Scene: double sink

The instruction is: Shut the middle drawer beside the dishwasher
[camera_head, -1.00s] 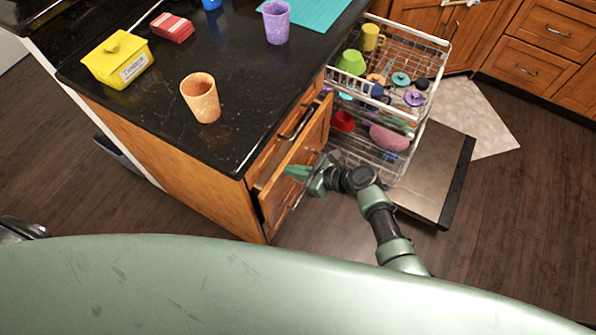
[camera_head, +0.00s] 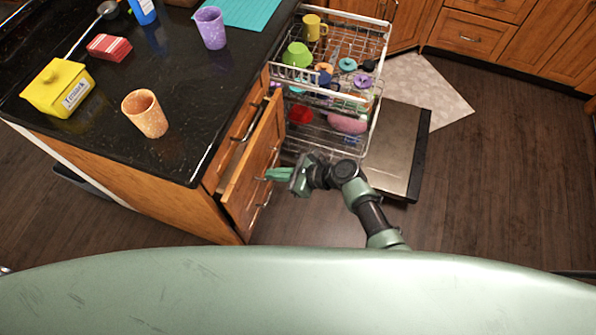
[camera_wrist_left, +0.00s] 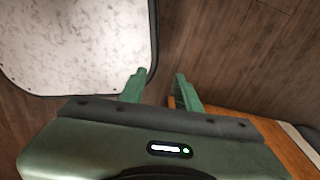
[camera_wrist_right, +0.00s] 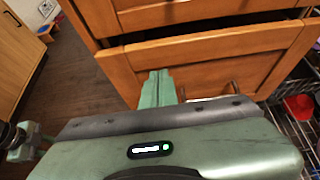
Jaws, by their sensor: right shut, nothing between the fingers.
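The middle drawer (camera_head: 252,165) in the wooden island cabinet stands partly open, with a dark gap behind its front. Its front also shows in the right wrist view (camera_wrist_right: 215,62), below an upper drawer front (camera_wrist_right: 190,12). My right gripper (camera_head: 270,174) is shut and empty at the outer face of the drawer front. In the right wrist view its closed fingertips (camera_wrist_right: 156,76) overlap the drawer front; I cannot tell whether they touch it. The drawer's handle is partly hidden there. My left gripper (camera_wrist_left: 158,78) is open and empty, above the floor, and out of the head view.
The open dishwasher has pulled-out racks (camera_head: 335,70) of dishes and a lowered door (camera_head: 398,150) right of the drawer. The black counter (camera_head: 185,120) holds an orange cup (camera_head: 145,113), a purple cup (camera_head: 210,28) and a yellow box (camera_head: 58,88). Open floor (camera_head: 490,190) lies to the right.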

